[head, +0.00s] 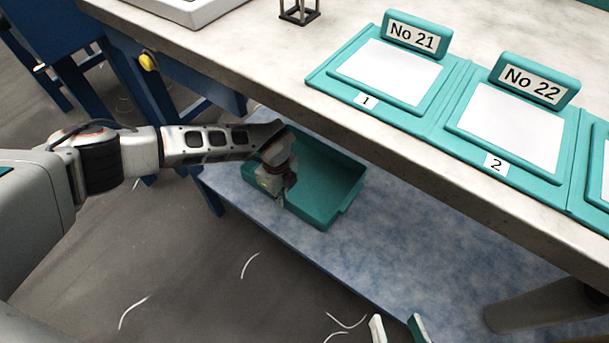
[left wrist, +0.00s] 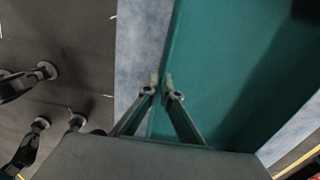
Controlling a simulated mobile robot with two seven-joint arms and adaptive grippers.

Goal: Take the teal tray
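The teal tray (head: 325,185) is an open, empty-looking box on the blue-grey lower shelf, under the worktop's front edge. My left gripper (head: 280,196) reaches its near left wall from above. In the left wrist view, my left gripper's fingertips (left wrist: 161,88) are close together, one on each side of the wall of the tray (left wrist: 215,70). They look shut on that wall. The tray still appears to rest on the shelf. My right gripper (head: 397,328) shows only its two fingertips at the bottom edge of the head view; they are apart with nothing between them.
The lower shelf (head: 390,235) is clear to the right of the tray. The worktop (head: 240,50) overhangs the tray's back and carries teal numbered stations (head: 385,75). A blue table leg (head: 207,195) stands left of the tray. White thread scraps (head: 250,265) lie on the floor.

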